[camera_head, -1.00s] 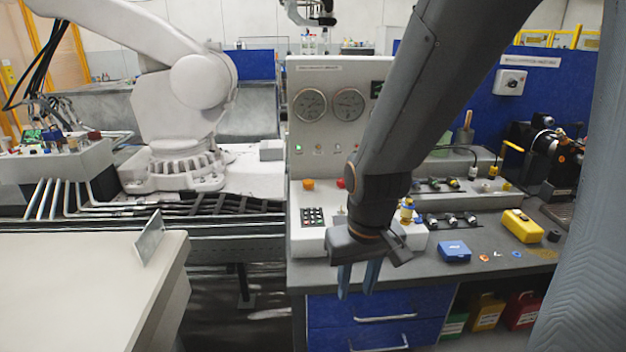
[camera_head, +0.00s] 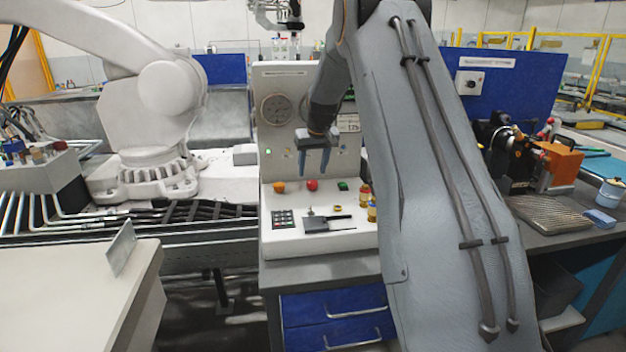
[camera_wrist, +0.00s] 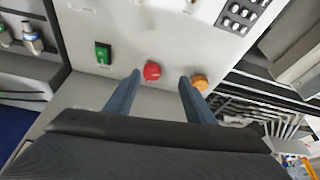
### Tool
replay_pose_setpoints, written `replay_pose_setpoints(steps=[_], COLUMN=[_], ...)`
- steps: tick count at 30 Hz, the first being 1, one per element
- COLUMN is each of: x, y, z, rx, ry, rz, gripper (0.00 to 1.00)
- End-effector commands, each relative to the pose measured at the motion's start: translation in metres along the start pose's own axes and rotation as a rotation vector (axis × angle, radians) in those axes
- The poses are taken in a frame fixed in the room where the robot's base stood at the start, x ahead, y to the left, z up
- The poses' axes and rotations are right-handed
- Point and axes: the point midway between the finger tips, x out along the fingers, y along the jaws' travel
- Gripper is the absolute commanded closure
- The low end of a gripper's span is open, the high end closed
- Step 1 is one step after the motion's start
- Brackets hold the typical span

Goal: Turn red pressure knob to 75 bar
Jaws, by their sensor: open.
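The red knob (camera_head: 312,185) sits on the pale control console (camera_head: 340,240), between an orange knob (camera_head: 279,187) and a green switch (camera_head: 343,186). It also shows in the wrist view (camera_wrist: 152,71), between my two fingertips in the picture and nearer the left one. My gripper (camera_head: 315,172) is open and empty, with blue-grey fingers pointing down just above the knob in the head view; they also show in the wrist view (camera_wrist: 160,78). I see no contact. One round gauge (camera_head: 276,110) is visible on the upright panel; its reading is too small to tell. My arm hides part of the panel.
A keypad (camera_head: 284,218) and a dark flat plate (camera_head: 328,223) are on the console front. Yellow-topped fittings (camera_head: 365,195) stand at its right, beside my arm. A large white robot arm (camera_head: 165,90) stands at left. Blue drawers (camera_head: 335,310) are below.

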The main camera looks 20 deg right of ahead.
Motion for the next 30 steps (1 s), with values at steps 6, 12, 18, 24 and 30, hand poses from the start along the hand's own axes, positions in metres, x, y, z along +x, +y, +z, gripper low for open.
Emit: replay_pose_setpoints(steps=[6, 12, 18, 24, 30], x=[0.011, 0.035, 0.062, 0.079, 0.084], y=[0.017, 0.016, 0.016, 0.016, 0.016], z=[-0.018, -0.018, -0.019, -0.02, -0.02], rx=[0.007, 0.007, 0.007, 0.007, 0.007], ry=[0.017, 0.015, 0.017, 0.018, 0.018], rz=[0.005, 0.004, 0.005, 0.005, 0.005], gripper=[0.51, 0.51, 0.51, 0.51, 0.51])
